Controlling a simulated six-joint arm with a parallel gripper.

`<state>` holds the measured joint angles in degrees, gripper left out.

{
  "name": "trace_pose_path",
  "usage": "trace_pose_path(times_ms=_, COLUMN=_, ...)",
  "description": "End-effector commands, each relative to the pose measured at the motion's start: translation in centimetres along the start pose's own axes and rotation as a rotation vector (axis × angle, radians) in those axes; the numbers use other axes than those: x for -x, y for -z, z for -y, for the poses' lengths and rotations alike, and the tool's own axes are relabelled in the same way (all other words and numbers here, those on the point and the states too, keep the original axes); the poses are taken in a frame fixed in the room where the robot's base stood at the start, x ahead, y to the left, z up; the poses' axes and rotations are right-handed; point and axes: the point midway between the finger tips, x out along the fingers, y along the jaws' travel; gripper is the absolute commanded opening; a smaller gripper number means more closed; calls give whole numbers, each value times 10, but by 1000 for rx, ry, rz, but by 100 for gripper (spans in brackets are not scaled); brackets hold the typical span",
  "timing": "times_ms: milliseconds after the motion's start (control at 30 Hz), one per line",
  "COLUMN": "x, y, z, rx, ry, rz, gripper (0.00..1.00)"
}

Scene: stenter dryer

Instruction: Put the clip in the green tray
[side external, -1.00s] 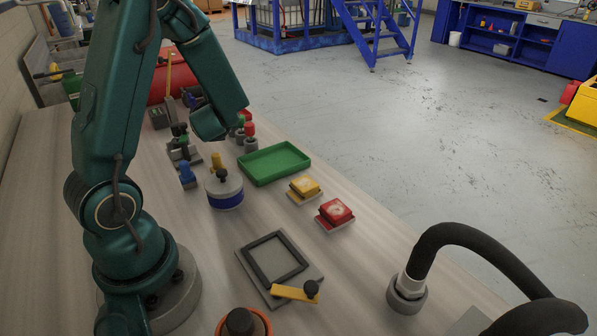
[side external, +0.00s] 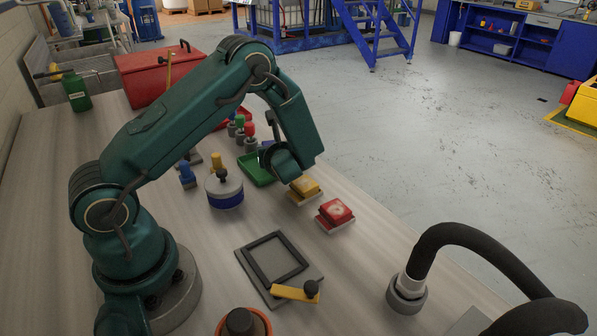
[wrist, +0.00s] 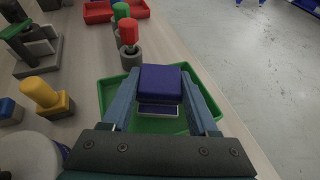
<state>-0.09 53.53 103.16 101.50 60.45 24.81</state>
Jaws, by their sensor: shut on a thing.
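The clip appears to be the dark blue block (wrist: 160,88) in the wrist view, with a paler lower part. My gripper (wrist: 160,98) is shut on it, one finger on each side. The green tray (wrist: 112,98) lies behind and below the clip in that view, its rim showing on both sides. In the side view the green tray (side external: 254,172) is partly covered by my arm. My gripper is over the tray's right part there, and the clip is mostly hidden. I cannot tell the height of the clip above the tray floor.
Red and green knobs on grey posts (wrist: 128,35) stand just beyond the tray. A yellow block (side external: 305,187) and a red block (side external: 336,212) sit to the tray's right. A round blue-white piece (side external: 224,190) stands in front. A red toolbox (side external: 155,77) is at the back.

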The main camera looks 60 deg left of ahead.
Motion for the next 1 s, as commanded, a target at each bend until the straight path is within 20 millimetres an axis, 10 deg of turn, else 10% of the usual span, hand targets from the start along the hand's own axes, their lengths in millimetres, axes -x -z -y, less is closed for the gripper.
trace_pose_path(times_ms=567, x=-9, y=21, z=0, rx=1, ry=1, rz=1, gripper=0)
trace_pose_path(times_ms=600, x=-9, y=21, z=0, rx=1, ry=1, rz=0, gripper=71)
trace_pose_path(times_ms=667, x=-9, y=21, z=0, rx=1, ry=1, rz=0, gripper=90)
trace_pose_path(times_ms=1000, x=-8, y=19, z=0, rx=2, ry=1, rz=0, gripper=90)
